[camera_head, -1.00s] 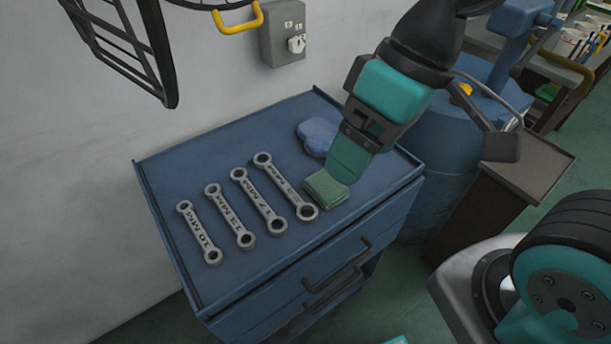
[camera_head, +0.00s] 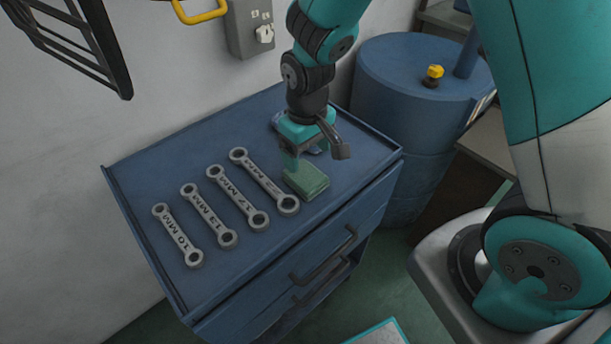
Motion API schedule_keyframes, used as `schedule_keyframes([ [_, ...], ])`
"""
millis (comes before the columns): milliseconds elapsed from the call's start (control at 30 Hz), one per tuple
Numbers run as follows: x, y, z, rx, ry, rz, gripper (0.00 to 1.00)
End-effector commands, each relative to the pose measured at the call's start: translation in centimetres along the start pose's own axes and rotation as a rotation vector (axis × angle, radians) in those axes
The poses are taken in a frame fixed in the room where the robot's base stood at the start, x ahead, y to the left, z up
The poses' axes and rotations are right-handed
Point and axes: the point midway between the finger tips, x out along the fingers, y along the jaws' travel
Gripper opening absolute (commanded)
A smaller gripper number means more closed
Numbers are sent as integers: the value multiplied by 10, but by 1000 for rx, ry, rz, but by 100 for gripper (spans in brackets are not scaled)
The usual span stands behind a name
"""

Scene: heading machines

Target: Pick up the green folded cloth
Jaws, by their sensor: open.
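The green folded cloth (camera_head: 308,182) lies flat on the top of the blue tool cabinet (camera_head: 165,262), near its right front edge and right of the wrenches. My gripper (camera_head: 292,168) points down just above and behind the cloth. The other finger is mostly hidden, and I cannot tell whether the finger touches the cloth.
Several wrenches (camera_head: 237,198) lie in a row left of the cloth. A blue drum (camera_head: 405,80) stands behind right. A wall with a grey box (camera_head: 248,30) is at the back.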

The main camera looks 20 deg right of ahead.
Motion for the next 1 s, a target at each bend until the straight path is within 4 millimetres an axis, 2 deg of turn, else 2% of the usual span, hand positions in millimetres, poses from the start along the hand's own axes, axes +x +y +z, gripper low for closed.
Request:
schedule_keyframes([
  [100,17,0,0,0,-3,-1,81],
  [367,35,0,-1,0,-2,-1,81],
  [633,71,-1,-4,0,-2,-1,81],
  [933,78,-1,-5,0,2,-1,81],
  [967,78,-1,-4,0,1,-1,79],
  [1000,78,-1,-4,0,1,-1,69],
])
